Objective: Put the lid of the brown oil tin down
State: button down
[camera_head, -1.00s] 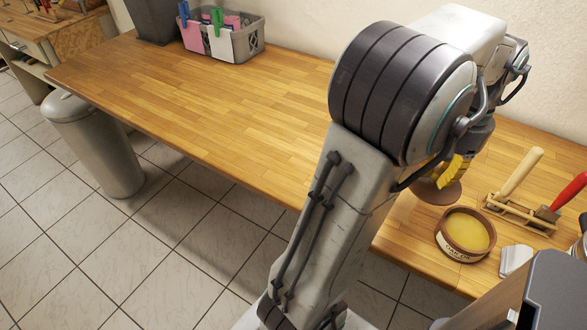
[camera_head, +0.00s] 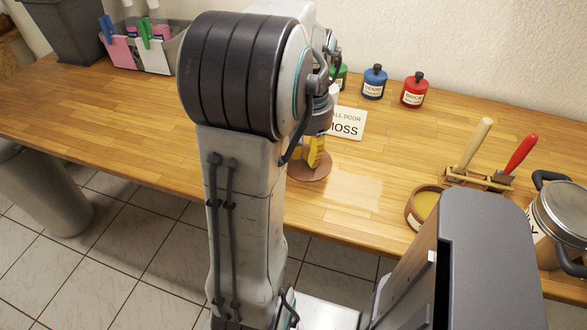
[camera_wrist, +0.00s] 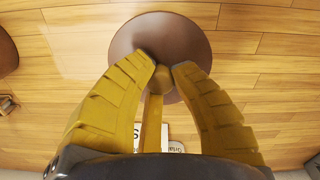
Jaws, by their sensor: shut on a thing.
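The brown oil tin (camera_head: 414,215) stands open on the bench, with yellow contents showing, partly hidden by my body. Its edge also shows at the left of the wrist view (camera_wrist: 5,50). The tin's lid (camera_head: 308,172), a flat brown disc with a knob, is left of the tin and apart from it. My gripper (camera_head: 315,160) is shut on the lid's knob from above. In the wrist view my yellow fingers (camera_wrist: 167,68) close around the knob on the lid (camera_wrist: 140,35). The lid is level and low over the wood; I cannot tell if it touches.
A white sign (camera_head: 347,124) and blue (camera_head: 374,84) and red (camera_head: 414,92) bottles stand behind the lid. A rack with handled tools (camera_head: 478,178) and a pot (camera_head: 560,215) are to the right. The bench between lid and tin is clear.

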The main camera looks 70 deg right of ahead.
jog(key=w, duration=0.1)
jog(key=w+f, duration=0.1)
jog(key=shift+w+a+f, duration=0.3)
jog(key=shift+w+f, duration=0.05)
jog(key=shift+w, duration=0.05)
jog(key=shift+f, duration=2)
jog(key=shift+f, duration=0.2)
jog(key=c, duration=1.2)
grip_release()
jog(key=shift+r, duration=0.1)
